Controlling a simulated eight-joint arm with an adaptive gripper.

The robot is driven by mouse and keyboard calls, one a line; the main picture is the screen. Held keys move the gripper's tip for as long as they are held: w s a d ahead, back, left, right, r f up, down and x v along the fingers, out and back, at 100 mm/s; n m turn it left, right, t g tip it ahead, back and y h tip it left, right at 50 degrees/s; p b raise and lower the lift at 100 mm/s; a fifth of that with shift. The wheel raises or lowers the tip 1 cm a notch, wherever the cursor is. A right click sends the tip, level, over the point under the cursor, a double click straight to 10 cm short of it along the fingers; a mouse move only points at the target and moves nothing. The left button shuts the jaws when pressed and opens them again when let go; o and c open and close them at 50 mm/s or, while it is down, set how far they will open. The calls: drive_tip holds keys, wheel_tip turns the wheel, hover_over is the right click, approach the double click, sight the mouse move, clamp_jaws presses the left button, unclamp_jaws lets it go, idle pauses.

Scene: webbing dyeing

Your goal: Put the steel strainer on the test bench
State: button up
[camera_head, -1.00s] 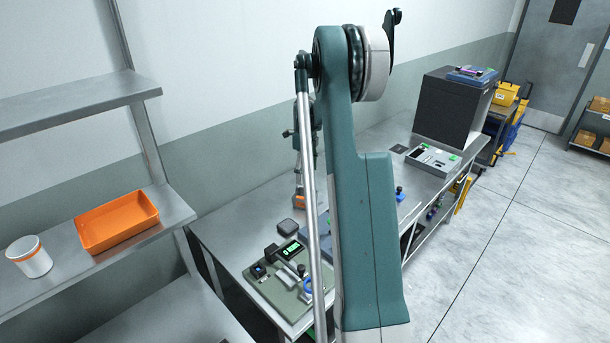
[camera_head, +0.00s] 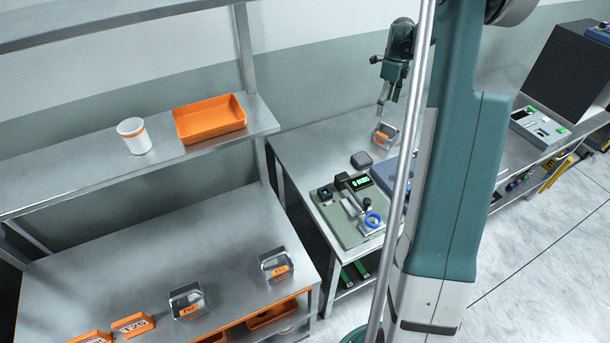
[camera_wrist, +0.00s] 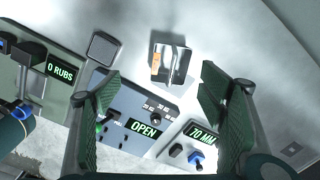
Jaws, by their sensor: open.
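A small open steel container with an orange label (camera_head: 384,137), which looks like the steel strainer, stands on the grey test bench (camera_head: 305,150) near the wall. In the wrist view the container (camera_wrist: 168,62) shows from above, beyond and between the fingertips, with its orange label on the left side. My gripper (camera_head: 385,98) points down above it, apart from it. In the wrist view my gripper (camera_wrist: 158,90) has its green-padded fingers wide apart, with nothing between them.
A dark square block (camera_head: 361,160), a green rub-test board (camera_head: 345,215) and a blue-grey device (camera_wrist: 140,118) stand close by. At left, a steel table (camera_head: 150,270) holds similar steel containers (camera_head: 187,302). An orange tray (camera_head: 210,118) and white jar (camera_head: 134,136) sit on a shelf.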

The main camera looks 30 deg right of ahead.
drive_tip(key=s+a+r+n+t, duration=0.1)
drive_tip(key=s+a+r+n, duration=0.35)
drive_tip(key=a, duration=0.65)
drive_tip(key=s+a+r+n+t+h, duration=0.1)
drive_tip(key=s+a+r+n, duration=0.1)
drive_tip(key=a+r+n, duration=0.5)
drive_tip(key=s+a+r+n+t, duration=0.1)
drive_tip(key=s+a+r+n, duration=0.45)
drive_tip(key=a, duration=0.85)
drive_tip(key=s+a+f+n+t+y, duration=0.1)
drive_tip(key=s+a+f+n+t, duration=0.1)
drive_tip(key=s+a+n, duration=1)
drive_tip(key=s+a+t, duration=0.1)
drive_tip(key=s+a, duration=0.8)
drive_tip(key=shift+s+a+n+t, duration=0.2)
drive_tip(key=shift+n+t, duration=0.2)
